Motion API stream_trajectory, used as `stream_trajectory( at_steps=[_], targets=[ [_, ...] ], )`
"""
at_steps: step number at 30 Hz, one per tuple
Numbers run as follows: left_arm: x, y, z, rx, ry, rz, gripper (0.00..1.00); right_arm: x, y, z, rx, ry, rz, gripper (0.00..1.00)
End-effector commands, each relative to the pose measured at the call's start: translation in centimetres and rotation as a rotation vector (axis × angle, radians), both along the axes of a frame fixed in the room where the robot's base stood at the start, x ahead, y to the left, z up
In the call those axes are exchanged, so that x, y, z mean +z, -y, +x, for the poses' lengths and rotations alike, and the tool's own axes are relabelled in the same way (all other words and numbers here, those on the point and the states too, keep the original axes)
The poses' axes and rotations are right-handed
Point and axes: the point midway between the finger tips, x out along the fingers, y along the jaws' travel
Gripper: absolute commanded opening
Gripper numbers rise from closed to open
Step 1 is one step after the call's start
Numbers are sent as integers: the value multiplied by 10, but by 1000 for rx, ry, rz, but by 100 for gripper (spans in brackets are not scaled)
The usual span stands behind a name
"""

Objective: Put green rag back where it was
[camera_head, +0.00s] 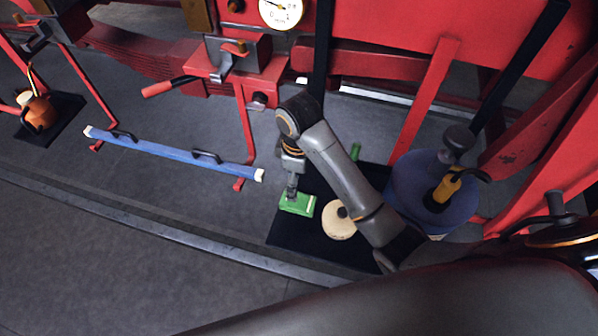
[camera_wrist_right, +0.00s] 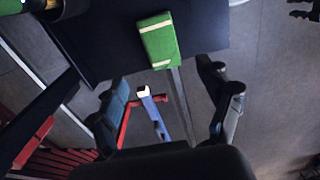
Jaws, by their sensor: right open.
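The green rag (camera_head: 297,203), a small folded block with pale stripes, lies on a black mat (camera_head: 285,235) in the head view. My right gripper (camera_head: 292,188) points down right above the rag. In the right wrist view the rag (camera_wrist_right: 160,40) lies just beyond the spread fingers of my right gripper (camera_wrist_right: 165,80), near the edge of the dark mat (camera_wrist_right: 105,45). The fingers are open and nothing is between them. My left gripper is out of view.
A cream round object (camera_head: 338,222) sits beside the rag. A blue drum (camera_head: 415,185) with a yellow-handled tool (camera_head: 447,187) stands to the right. A long blue bar (camera_head: 170,152) lies on the floor at left. Red machinery (camera_head: 400,35) fills the back. The grey floor at front left is clear.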

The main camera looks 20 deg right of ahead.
Motion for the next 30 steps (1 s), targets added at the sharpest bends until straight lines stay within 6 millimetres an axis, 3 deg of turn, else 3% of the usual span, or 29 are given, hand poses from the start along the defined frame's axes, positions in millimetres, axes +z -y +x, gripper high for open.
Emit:
stream_trajectory(
  at_steps=[9,30],
  targets=[
    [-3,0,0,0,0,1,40,13,2,-1,0,-3,-5,78],
    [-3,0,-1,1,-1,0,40,14,1,-3,-2,-11,-4,78]
  ],
)
